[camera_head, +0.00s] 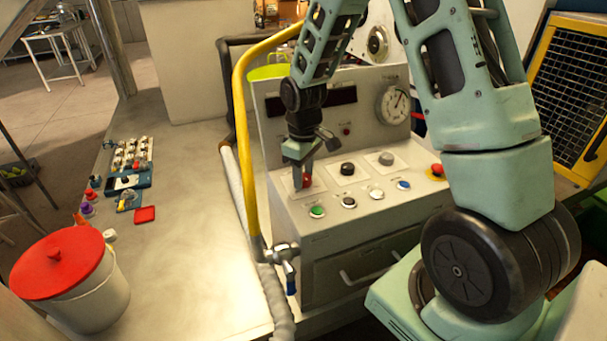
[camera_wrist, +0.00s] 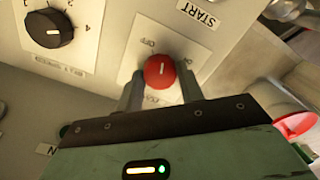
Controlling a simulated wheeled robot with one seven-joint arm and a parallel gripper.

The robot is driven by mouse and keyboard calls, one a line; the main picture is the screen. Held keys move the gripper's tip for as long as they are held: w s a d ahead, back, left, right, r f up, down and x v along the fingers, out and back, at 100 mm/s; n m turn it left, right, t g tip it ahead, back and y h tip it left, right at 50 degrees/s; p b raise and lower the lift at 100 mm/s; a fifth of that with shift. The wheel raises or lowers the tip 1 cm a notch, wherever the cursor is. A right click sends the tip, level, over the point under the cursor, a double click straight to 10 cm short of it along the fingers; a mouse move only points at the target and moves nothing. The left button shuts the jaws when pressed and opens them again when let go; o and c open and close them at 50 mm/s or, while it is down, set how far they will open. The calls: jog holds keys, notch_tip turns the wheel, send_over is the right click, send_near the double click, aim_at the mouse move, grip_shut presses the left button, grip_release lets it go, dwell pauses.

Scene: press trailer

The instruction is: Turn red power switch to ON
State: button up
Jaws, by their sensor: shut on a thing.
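The red power switch (camera_wrist: 159,71) is a round red knob with a white pointer line on a white plate on the control panel. "OFF" lettering shows by it in the wrist view; other lettering is partly hidden by my fingers. In the head view the red switch (camera_head: 307,180) sits at the left of the panel's top row, partly covered. My gripper (camera_wrist: 160,88) has one finger on each side of the knob and is shut on it. My gripper also shows in the head view (camera_head: 302,178), reaching down from above.
The control box (camera_head: 340,225) also carries a black knob (camera_head: 347,169), a grey knob (camera_head: 386,158), several push buttons, a red emergency button (camera_head: 437,170) and a gauge (camera_head: 393,104). A red-lidded bucket (camera_head: 85,300) stands on the left.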

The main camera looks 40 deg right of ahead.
aim_at(304, 177)
jog(key=m, duration=1.2)
jog(key=shift+r, duration=0.1)
dwell(0.6)
jog(key=o, duration=1)
notch_tip(304, 177, up, 17)
jog(key=b, duration=0.2)
jog(key=shift+r+b, duration=0.15)
jog(key=shift+b, duration=0.2)
